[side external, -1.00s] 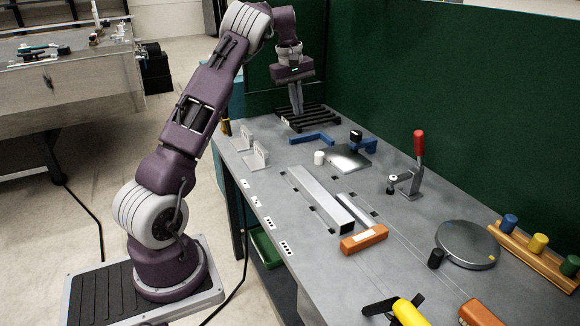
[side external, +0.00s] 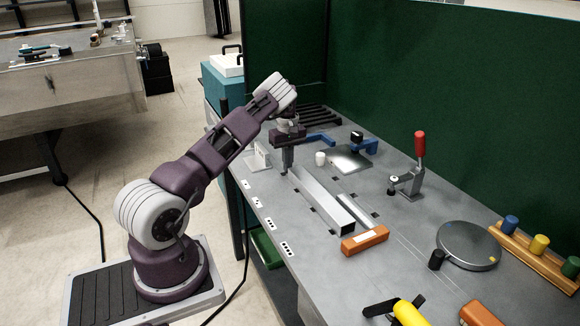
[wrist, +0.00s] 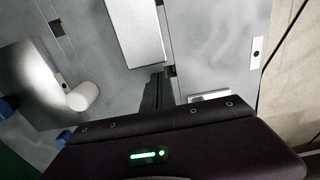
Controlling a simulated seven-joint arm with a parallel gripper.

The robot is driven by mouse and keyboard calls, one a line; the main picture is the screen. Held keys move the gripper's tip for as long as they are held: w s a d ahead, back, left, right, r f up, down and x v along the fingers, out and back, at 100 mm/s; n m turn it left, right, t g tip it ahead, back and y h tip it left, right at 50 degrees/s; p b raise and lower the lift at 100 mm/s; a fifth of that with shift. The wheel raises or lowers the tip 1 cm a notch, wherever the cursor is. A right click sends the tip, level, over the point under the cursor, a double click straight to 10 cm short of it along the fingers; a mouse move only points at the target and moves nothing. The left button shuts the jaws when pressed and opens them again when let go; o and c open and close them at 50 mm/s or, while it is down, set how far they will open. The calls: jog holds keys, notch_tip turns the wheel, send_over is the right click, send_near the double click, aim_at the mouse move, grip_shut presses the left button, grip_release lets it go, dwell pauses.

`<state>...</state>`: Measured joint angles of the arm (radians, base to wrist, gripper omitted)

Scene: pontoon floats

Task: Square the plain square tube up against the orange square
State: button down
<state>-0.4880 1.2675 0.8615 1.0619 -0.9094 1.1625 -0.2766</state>
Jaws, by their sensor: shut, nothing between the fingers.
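The plain square tube (side external: 322,198) is a grey metal bar lying lengthwise on the table. Its near end is by the orange square (side external: 365,240), an orange block with a white label; I cannot tell whether they touch. My gripper (side external: 286,171) is shut and empty, pointing down close to the tube's far end. In the wrist view the fingertips (wrist: 157,72) are just off the end of the tube (wrist: 135,32). The wrist view does not show the orange square. I cannot tell whether the fingers touch the tube.
A thin metal strip (side external: 357,208) lies right of the tube. A white cylinder (side external: 320,158) and a steel plate (side external: 347,158) are right of my gripper. A bracket (side external: 258,157) stands left of it. A red-handled clamp (side external: 410,180) and round disc (side external: 468,245) are farther right.

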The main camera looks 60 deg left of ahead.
aim_at(295, 170)
jog(key=shift+d, duration=0.8)
jog(key=shift+d, duration=1.85)
jog(key=shift+a, duration=0.1)
